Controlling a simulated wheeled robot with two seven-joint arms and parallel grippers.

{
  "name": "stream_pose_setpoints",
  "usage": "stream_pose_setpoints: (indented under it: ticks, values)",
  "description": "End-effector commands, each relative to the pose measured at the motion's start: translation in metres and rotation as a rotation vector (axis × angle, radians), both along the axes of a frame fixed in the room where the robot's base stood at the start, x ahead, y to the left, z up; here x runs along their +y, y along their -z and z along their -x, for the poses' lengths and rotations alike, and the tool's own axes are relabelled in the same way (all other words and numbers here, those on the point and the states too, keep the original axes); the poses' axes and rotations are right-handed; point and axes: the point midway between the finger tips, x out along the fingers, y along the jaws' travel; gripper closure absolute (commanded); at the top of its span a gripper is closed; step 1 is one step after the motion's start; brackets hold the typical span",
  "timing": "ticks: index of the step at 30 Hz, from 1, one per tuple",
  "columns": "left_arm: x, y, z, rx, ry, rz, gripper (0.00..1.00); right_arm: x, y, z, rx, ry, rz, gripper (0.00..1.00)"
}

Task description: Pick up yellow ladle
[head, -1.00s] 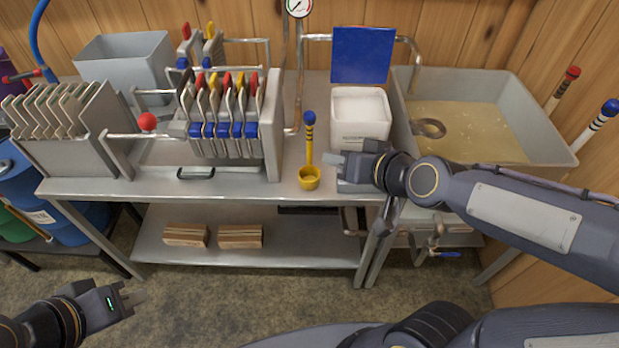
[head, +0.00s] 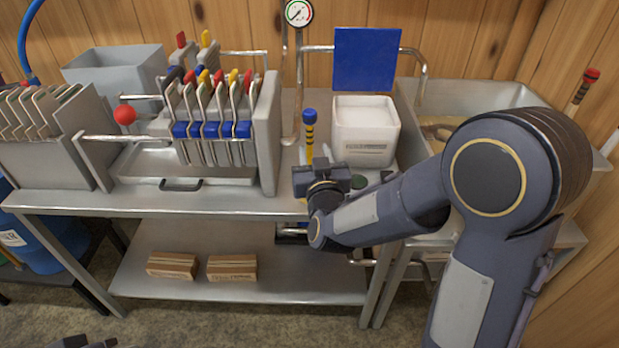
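The yellow ladle (head: 310,138) stands upright on the steel bench, with a blue tip and dark bands on its yellow handle. Its cup is hidden behind my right gripper. My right gripper (head: 315,156) is in front of the ladle, pointing away from me, with its pale fingertips apart and near the handle on either side. I cannot tell whether either finger touches it. My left gripper (head: 85,343) shows only as a dark sliver at the bottom left edge, far from the ladle.
A white tub (head: 366,118) with a blue panel (head: 366,60) behind it stands right of the ladle. A filter press with coloured handles (head: 212,128) stands left. My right arm covers much of the steel pan (head: 475,97).

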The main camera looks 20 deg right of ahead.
Motion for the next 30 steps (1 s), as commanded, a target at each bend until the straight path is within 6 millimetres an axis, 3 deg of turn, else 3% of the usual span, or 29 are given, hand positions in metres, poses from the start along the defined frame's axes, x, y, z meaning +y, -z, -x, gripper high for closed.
stream_pose_setpoints:
  ticks: [9, 17, 25, 30]
  values:
    - [0.000, 0.002, 0.000, 0.000, 0.000, 0.000, 1.00, -0.001, 0.003, -0.043, 0.000, 0.000, 0.000, 0.64]
    - [0.000, 0.002, 0.000, 0.000, 0.000, 0.000, 1.00, -0.001, 0.003, -0.045, 0.001, -0.001, -0.001, 0.64]
    - [0.000, 0.002, 0.000, 0.000, 0.000, 0.000, 1.00, -0.001, 0.003, -0.045, 0.001, -0.002, -0.001, 0.98]
    - [0.000, 0.002, 0.000, 0.000, 0.000, 0.000, 1.00, -0.001, 0.003, -0.045, 0.001, -0.002, -0.001, 1.00]
